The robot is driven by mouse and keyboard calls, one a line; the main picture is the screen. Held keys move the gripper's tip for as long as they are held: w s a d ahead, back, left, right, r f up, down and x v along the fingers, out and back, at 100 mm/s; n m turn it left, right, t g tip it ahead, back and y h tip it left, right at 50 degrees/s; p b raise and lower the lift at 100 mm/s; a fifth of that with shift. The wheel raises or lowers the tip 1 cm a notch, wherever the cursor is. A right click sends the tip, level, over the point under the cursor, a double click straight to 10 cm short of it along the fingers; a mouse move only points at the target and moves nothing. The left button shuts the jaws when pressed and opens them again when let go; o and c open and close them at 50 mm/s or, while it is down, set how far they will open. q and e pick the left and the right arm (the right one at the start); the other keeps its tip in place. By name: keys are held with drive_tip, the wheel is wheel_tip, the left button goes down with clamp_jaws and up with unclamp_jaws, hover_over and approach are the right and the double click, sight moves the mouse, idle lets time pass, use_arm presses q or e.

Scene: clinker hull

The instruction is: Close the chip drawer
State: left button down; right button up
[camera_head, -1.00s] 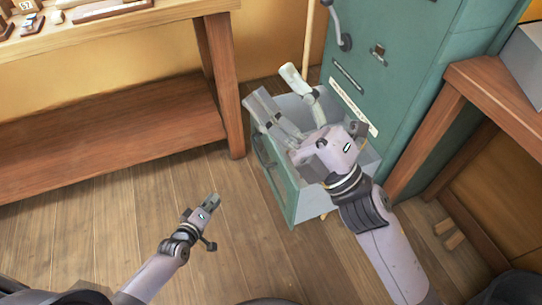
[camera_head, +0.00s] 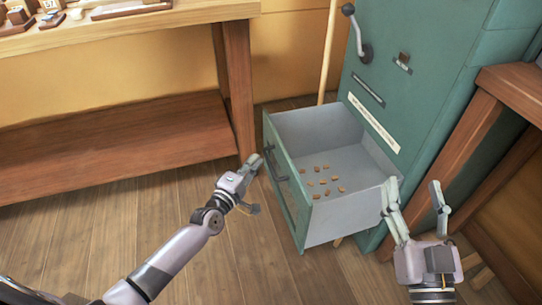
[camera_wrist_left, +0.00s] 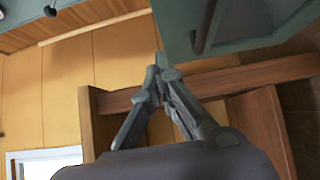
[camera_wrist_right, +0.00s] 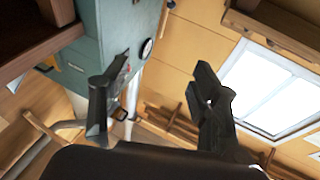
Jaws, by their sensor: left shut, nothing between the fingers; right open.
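The chip drawer (camera_head: 325,226) stands pulled out from the green cabinet (camera_head: 415,60). Its inside is grey, with several small brown chips (camera_head: 325,180) on its floor. A dark handle (camera_head: 277,163) is on its green front, which faces left. My left gripper (camera_head: 256,164) is shut and empty, in front of the drawer's face near the handle; I cannot tell whether it touches. It also shows shut in the left wrist view (camera_wrist_left: 160,70), with part of the green drawer (camera_wrist_left: 235,40) above right. My right gripper (camera_head: 416,186) is open and empty, at the drawer's right side near the cabinet.
A wooden workbench (camera_head: 130,27) with a low shelf (camera_head: 110,143) stands at the left, its leg close to the drawer front. Another wooden table (camera_head: 505,85) stands right of the cabinet. A pale pole (camera_head: 328,55) leans behind the drawer. Floor in front is clear.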

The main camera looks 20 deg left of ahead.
use_arm(q)
drive_tip(key=shift+w+d+b, duration=0.15)
drive_tip(key=shift+w+d, duration=0.85)
drive_tip(key=shift+w, duration=0.3)
drive_tip(key=shift+w+d+b, duration=0.15)
drive_tip(key=shift+w+d, duration=0.8)
drive_tip(key=shift+w, duration=0.3)
use_arm(e)
drive_tip(key=shift+s+a+r+t+y, duration=0.1)
drive_tip(key=shift+s+r+t+y, duration=0.15)
drive_tip(key=shift+r+t, duration=0.35)
drive_tip(key=shift+s+d+r+t+y, duration=0.15)
drive_tip(key=shift+s+r+t, duration=0.15)
drive_tip(key=shift+r, duration=0.45)
drive_tip(key=shift+s+a+r+t+y, duration=0.2)
drive_tip(key=shift+s+r+t, duration=0.15)
drive_tip(key=shift+r, duration=0.35)
use_arm(q)
drive_tip(key=shift+d, duration=0.1)
use_arm(e)
drive_tip(key=shift+w, duration=0.15)
